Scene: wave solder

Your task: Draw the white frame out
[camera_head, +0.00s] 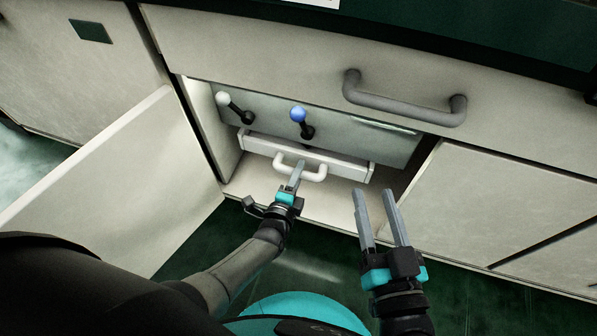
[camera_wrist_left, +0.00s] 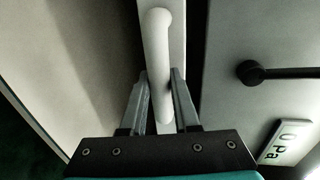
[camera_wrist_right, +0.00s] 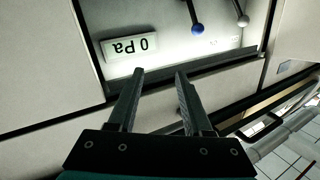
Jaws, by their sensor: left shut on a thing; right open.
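The white frame (camera_head: 340,167) sits low in the open compartment, like a shallow drawer front with a white looped handle (camera_head: 316,176). My left gripper (camera_head: 296,174) is shut on that handle. In the left wrist view the handle (camera_wrist_left: 158,50) passes between the two fingers (camera_wrist_left: 160,98), with the frame's pale front (camera_wrist_left: 177,40) behind it. My right gripper (camera_head: 375,205) is open and empty in front of the compartment, right of the frame. In the right wrist view its fingers (camera_wrist_right: 158,85) are apart with nothing between them. The inside of the frame is hidden.
Above the frame, a panel (camera_head: 265,117) carries a white-knobbed lever (camera_head: 223,99) and a blue-knobbed lever (camera_head: 298,114). An open door (camera_head: 115,190) stands at the left. A grey bar handle (camera_head: 405,107) juts out above. A display reading 0 Pa (camera_wrist_right: 131,48) shows in the right wrist view.

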